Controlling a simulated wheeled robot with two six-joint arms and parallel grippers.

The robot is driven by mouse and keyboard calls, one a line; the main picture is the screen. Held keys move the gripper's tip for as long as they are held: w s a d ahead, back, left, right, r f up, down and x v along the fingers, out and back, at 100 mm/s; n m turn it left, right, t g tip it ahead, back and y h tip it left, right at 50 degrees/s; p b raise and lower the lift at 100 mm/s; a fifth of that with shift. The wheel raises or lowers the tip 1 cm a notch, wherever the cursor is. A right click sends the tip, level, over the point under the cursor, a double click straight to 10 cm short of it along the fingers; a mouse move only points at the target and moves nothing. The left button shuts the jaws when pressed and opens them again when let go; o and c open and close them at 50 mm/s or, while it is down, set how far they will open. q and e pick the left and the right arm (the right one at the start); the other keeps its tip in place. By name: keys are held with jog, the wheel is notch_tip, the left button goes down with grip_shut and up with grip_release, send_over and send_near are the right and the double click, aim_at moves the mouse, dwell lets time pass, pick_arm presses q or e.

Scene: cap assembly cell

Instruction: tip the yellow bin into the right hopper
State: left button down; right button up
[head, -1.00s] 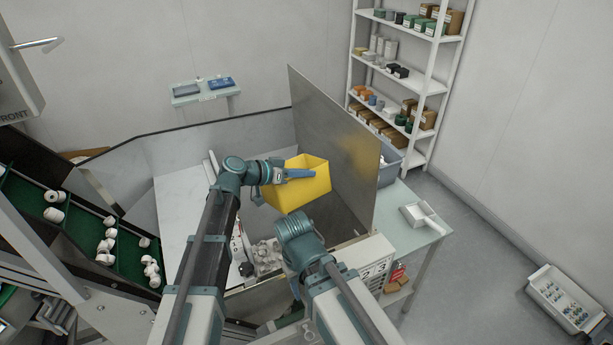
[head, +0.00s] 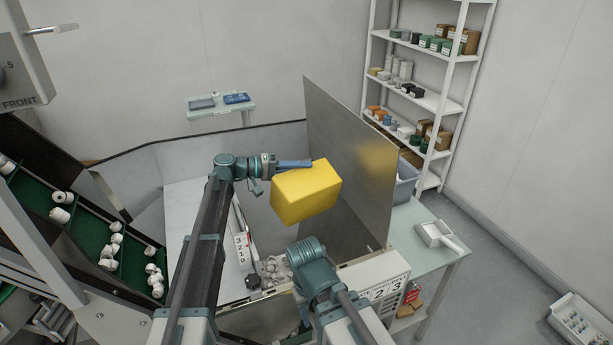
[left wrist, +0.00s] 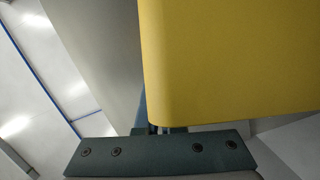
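The yellow bin (head: 305,190) is in the air at the middle of the head view, in front of the grey metal panel. It is tilted well over, with its closed outside facing me and its mouth turned away from view. My left gripper (head: 294,164) is shut on the bin's upper edge. In the left wrist view the bin (left wrist: 235,60) fills the upper right, against the gripper. An open hopper area with pale caps (head: 273,270) lies below the bin, partly hidden by my right arm. I cannot tell where the caps in the bin are. My right gripper is hidden.
The tall metal panel (head: 350,165) stands close to the right of the bin. A numbered white box (head: 382,290) is at the front right. A side table (head: 425,262) holds a white scoop (head: 438,235). Green conveyor trays (head: 85,235) with white caps are at left.

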pick_arm(q)
jog(key=w+a+f+n+h+b, duration=0.3)
jog(key=w+a+n+b, duration=0.1)
jog(key=w+n+b, duration=0.3)
jog(key=shift+w+n+b, duration=0.3)
jog(key=shift+w+b, duration=0.05)
jog(key=shift+b, duration=0.15)
pick_arm(e)
notch_tip(320, 180, down, 9)
jog(key=shift+r, duration=0.15)
pick_arm(q)
jog(key=shift+s+r, duration=0.1)
pick_arm(e)
jog(key=shift+r, duration=0.1)
dwell(0.5)
